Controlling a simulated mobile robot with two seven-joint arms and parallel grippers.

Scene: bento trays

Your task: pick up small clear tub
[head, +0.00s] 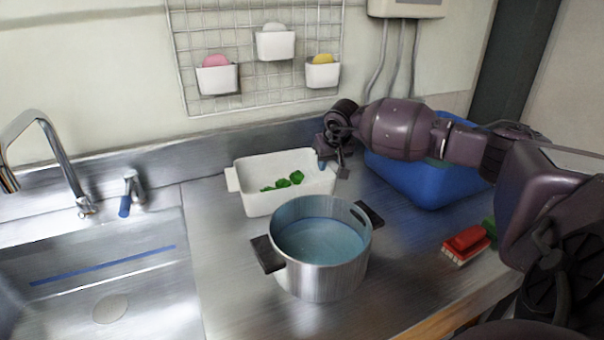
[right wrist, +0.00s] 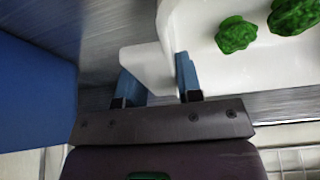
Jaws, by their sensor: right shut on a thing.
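I see no clear tub in either view. A white rectangular tub (head: 255,203) with a side tab and several green leafy pieces (head: 289,180) stands on the steel counter behind the pot. My right gripper (head: 336,168) is at its right end. In the right wrist view my right gripper (right wrist: 156,80) has its blue fingers on either side of the white tab (right wrist: 148,66) and is shut on it. The white tub (right wrist: 205,62) also shows there, with green pieces (right wrist: 236,35) inside. My left gripper is not in view.
A steel pot (head: 322,278) of bluish liquid stands close in front of the white tub. A blue bin (head: 425,185) is right of my gripper, under my arm. A red brush (head: 466,241) lies at the right. A sink (head: 110,265) is at the left.

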